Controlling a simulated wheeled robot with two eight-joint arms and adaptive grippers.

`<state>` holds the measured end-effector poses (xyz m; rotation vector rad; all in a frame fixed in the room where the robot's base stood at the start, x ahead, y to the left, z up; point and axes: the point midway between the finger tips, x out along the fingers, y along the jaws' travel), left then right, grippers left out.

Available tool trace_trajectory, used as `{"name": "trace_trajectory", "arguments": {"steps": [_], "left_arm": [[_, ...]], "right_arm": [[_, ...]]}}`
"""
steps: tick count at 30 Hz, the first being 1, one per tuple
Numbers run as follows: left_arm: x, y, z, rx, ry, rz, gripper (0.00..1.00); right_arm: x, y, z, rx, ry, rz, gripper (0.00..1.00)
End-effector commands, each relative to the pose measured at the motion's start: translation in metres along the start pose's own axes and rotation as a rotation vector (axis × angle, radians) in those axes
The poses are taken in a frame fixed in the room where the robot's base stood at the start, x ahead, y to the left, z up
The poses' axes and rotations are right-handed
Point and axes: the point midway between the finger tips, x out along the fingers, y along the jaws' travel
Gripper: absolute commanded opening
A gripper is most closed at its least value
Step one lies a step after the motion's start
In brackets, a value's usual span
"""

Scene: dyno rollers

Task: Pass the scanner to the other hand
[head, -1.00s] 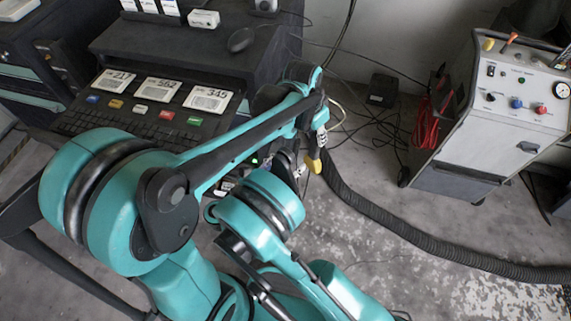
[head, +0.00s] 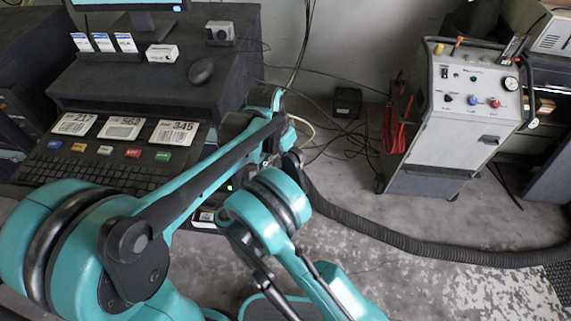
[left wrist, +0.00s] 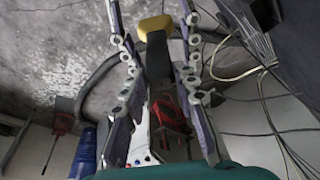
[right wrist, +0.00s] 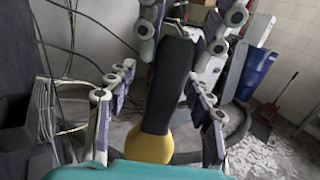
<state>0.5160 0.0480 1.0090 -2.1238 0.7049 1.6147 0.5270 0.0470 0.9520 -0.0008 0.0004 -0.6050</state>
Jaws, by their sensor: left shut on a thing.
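The scanner shows in the left wrist view as a dark handle (left wrist: 158,58) with a yellow end (left wrist: 153,27) pointing away from that camera. My left gripper (left wrist: 160,85) has its fingers on both sides of the handle and is shut on it. In the right wrist view the black handle (right wrist: 167,85) stands upright with its yellow end (right wrist: 155,147) towards that camera. My right gripper (right wrist: 158,112) is open, its fingers on either side of the scanner with gaps visible. In the head view my arms hide the scanner and most of both grippers.
A control panel (head: 110,165) with number cards and a keyboard is on the left. A grey wheeled cart (head: 450,135) with red cable stands at the right. A black hose (head: 400,230) runs across the floor. Loose cables lie behind my arms.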

Motion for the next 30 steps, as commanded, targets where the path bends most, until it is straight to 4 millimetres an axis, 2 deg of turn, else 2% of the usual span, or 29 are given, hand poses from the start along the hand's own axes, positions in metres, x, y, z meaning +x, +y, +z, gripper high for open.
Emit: {"name": "trace_trajectory", "arguments": {"steps": [1, 5, 8, 9, 11, 20, 23, 26, 30], "left_arm": [[0.0, 0.0, 0.0, 0.0, 0.0, 0.0, 0.0], [0.0, 0.001, 0.0, 0.0, 0.0, 0.001, 0.0], [0.0, 0.001, 0.0, 0.001, 0.0, 0.003, 0.0], [0.0, 0.002, 0.0, 0.001, -0.001, 0.004, 0.39], [0.0, 0.002, 0.0, 0.001, -0.001, 0.004, 0.53], [-0.001, 0.001, 0.0, 0.0, 0.0, 0.001, 0.53], [-0.007, 0.0, 0.0, 0.0, 0.0, 0.001, 0.53], [-0.023, 0.0, 0.0, 0.0, 0.0, 0.001, 0.53], [-0.054, 0.0, 0.0, -0.001, -0.001, 0.001, 0.53]], "right_arm": [[0.0, 0.0, 0.0, 0.0, 0.0, 0.0, 0.35], [0.0, 0.0, 0.0, 0.0, 0.0, 0.001, 0.01], [0.0, 0.001, 0.0, 0.0, 0.0, 0.003, 0.0], [0.0, 0.001, 0.0, 0.0, -0.001, 0.003, 0.0], [0.0, 0.001, 0.0, 0.0, -0.001, 0.003, 0.0], [0.0, 0.0, 0.0, 0.0, -0.001, 0.001, 0.0], [0.0, 0.0, 0.0, 0.0, -0.001, 0.001, 0.0], [0.0, 0.0, 0.0, 0.0, -0.001, 0.0, 0.0], [0.0, 0.0, 0.0, 0.0, -0.001, 0.0, 0.0]]}}
